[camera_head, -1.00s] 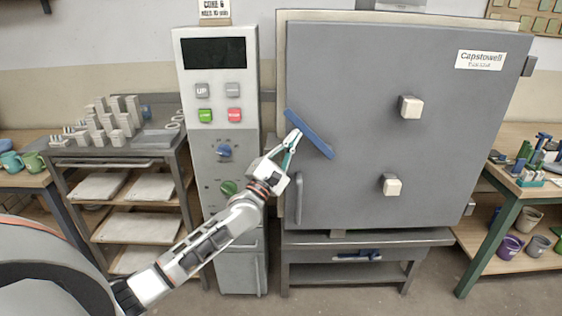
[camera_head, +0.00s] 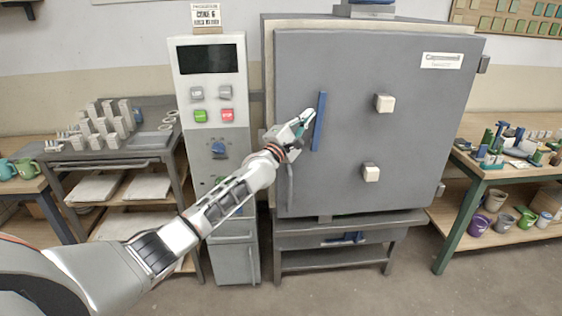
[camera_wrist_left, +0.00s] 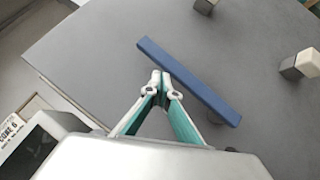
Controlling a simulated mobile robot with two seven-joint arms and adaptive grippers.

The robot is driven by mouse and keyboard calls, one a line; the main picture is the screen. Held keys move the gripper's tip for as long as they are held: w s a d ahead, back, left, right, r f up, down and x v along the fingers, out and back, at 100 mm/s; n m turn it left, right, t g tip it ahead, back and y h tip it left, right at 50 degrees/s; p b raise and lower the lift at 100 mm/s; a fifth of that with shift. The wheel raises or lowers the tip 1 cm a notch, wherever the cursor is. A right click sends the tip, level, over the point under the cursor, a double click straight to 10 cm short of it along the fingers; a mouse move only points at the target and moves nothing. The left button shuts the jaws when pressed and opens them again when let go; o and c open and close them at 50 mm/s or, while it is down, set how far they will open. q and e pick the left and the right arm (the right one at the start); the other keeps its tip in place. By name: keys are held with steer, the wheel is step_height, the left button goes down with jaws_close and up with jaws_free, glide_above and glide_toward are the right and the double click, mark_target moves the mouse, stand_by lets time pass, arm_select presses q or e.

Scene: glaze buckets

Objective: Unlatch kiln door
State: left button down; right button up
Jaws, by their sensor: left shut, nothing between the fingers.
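The kiln door (camera_head: 345,180) is a large grey panel that looks closed against the kiln body. Its blue latch bar (camera_head: 319,122) stands nearly upright near the door's left side. In the wrist view the latch bar (camera_wrist_left: 190,80) runs diagonally across the grey door (camera_wrist_left: 110,50). My left gripper (camera_head: 306,117) is shut and empty, its tips right at the left side of the bar. In the wrist view the left gripper's tips (camera_wrist_left: 159,80) meet close beside the bar; I cannot tell whether they touch it. My right gripper is not in view.
A control panel (camera_head: 210,130) with buttons and dials stands left of the kiln. A grey vertical handle (camera_head: 290,188) sits low on the door's left. Two pale blocks (camera_head: 384,103) stick out of the door. A shelf cart stands left, a workbench (camera_head: 470,165) right.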

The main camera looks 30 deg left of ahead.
arm_select(q)
steer(key=shift+w+d+r, duration=0.2)
steer(key=shift+w+d, duration=0.25)
steer(key=shift+d, duration=0.25)
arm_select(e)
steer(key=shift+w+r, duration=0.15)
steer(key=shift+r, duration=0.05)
